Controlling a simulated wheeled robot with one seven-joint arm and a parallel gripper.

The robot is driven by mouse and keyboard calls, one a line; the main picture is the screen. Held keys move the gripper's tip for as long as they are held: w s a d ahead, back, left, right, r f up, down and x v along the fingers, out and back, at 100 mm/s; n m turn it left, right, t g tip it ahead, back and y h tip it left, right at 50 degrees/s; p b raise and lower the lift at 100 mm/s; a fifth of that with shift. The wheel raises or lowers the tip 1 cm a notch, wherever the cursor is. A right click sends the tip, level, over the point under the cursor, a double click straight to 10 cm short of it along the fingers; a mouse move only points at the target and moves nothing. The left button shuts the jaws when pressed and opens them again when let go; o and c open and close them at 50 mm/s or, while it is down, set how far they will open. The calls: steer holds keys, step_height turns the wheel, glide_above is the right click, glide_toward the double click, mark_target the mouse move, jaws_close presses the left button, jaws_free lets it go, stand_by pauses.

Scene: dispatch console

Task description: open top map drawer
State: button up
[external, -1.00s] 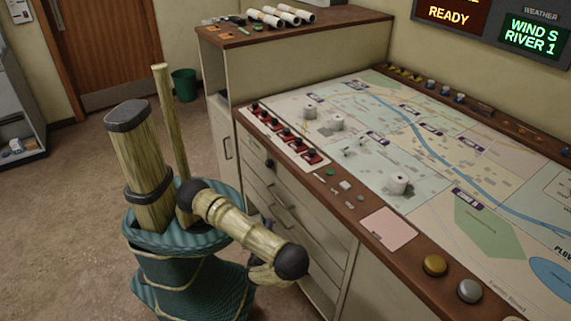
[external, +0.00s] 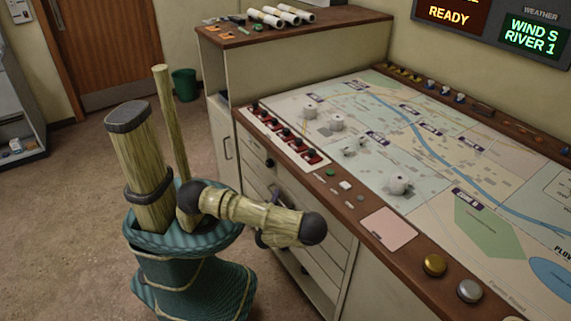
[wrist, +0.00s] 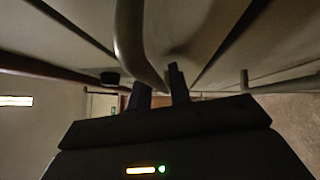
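The drawer fronts form the left face of the console, below its wooden edge. The top map drawer (external: 260,181) looks shut and flush, partly covered by my arm in the external view. In the wrist view its pale face (wrist: 185,25) is close, and a curved bar handle (wrist: 130,32) runs down toward my fingertips. My gripper (wrist: 160,88) is open, with its two dark fingers apart and the handle's far end appearing between or just beyond them. I cannot tell whether they touch it. In the external view my gripper is mostly hidden behind my forearm.
A dark round knob (wrist: 110,78) sits beside the drawer face, and another drawer handle (wrist: 245,78) is to the right. The map tabletop (external: 420,170) with buttons and white models lies above. Open floor (external: 70,220) is at the left; a green bin (external: 184,84) stands behind.

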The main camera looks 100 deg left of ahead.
steer(key=shift+c, duration=0.4)
jaws_close()
steer(key=shift+d, duration=0.1)
steer(key=s+d+p, duration=0.4)
steer(key=s+d, duration=1.1)
steer(key=shift+s+p, duration=0.2)
steer(key=shift+p, duration=0.2)
steer(key=shift+d, duration=0.1)
steer(key=shift+o, duration=0.4)
jaws_free()
